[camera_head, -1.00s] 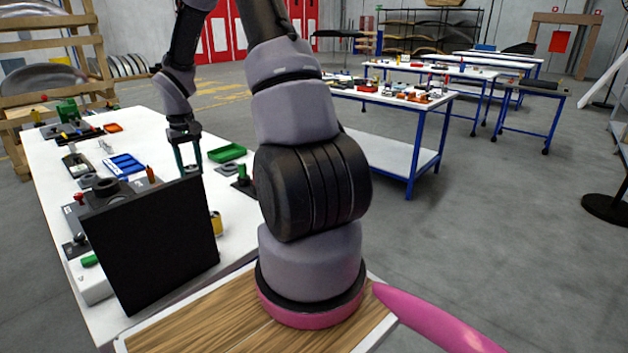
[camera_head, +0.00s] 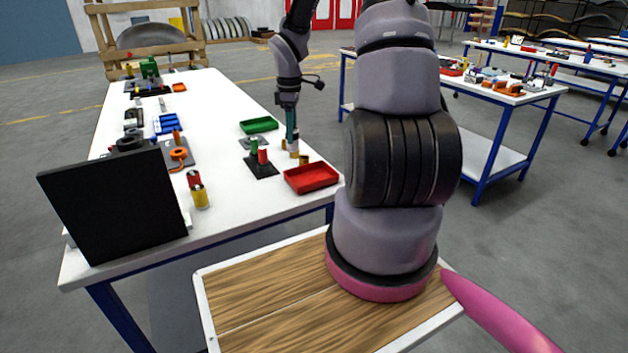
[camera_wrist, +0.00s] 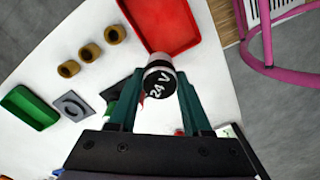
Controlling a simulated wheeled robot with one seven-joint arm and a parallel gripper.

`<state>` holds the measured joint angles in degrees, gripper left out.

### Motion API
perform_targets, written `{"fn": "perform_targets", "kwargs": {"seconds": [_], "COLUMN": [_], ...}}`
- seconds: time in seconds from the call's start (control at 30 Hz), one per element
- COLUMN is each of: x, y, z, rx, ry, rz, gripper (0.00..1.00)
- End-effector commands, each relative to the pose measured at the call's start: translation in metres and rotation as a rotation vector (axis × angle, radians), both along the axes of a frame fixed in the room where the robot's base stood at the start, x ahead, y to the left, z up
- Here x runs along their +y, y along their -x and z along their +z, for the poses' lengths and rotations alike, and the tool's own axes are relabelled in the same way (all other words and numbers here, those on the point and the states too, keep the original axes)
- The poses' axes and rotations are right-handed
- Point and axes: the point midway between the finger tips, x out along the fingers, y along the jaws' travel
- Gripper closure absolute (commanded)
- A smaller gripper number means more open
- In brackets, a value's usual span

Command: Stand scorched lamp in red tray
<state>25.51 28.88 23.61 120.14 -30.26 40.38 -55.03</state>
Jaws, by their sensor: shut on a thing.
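My gripper (camera_wrist: 160,88) is shut on a short cylinder, the lamp (camera_wrist: 158,86), in the wrist view. Its black end is marked "24 V" and faces the camera; a pale metallic body shows beyond it. I cannot make out scorch marks. The red tray (camera_wrist: 168,18) lies just beyond the lamp in the wrist view, and its visible floor is empty. In the head view my gripper (camera_head: 291,138) points down over the table, left of and behind the red tray (camera_head: 311,179). The held lamp is too small there to tell clearly.
Several brass-coloured cups (camera_wrist: 88,52) stand beside the red tray. A green tray (camera_head: 259,125) lies farther back. Red and green cylinders stand on a black base (camera_head: 262,167) left of the red tray. A large black panel (camera_head: 115,205) stands at the table's near left.

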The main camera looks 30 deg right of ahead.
Motion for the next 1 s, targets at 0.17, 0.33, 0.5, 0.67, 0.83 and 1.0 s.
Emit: {"fn": "perform_targets", "kwargs": {"seconds": [0.17,0.33,0.5,0.67,0.83,1.0], "x": [-0.023,-0.037,-0.044,-0.045,-0.044,-0.045], "y": [0.013,0.023,0.028,0.030,0.030,0.029], "z": [-0.001,-0.002,-0.003,-0.021,-0.053,-0.067], "rx": [-0.002,-0.002,-0.002,0.001,0.000,-0.002], "ry": [-0.001,0.000,-0.001,-0.004,-0.003,-0.002], "rz": [0.443,0.784,0.967,1.017,1.016,1.014], "gripper": [1.00,1.00,1.00,1.00,1.00,1.00]}}
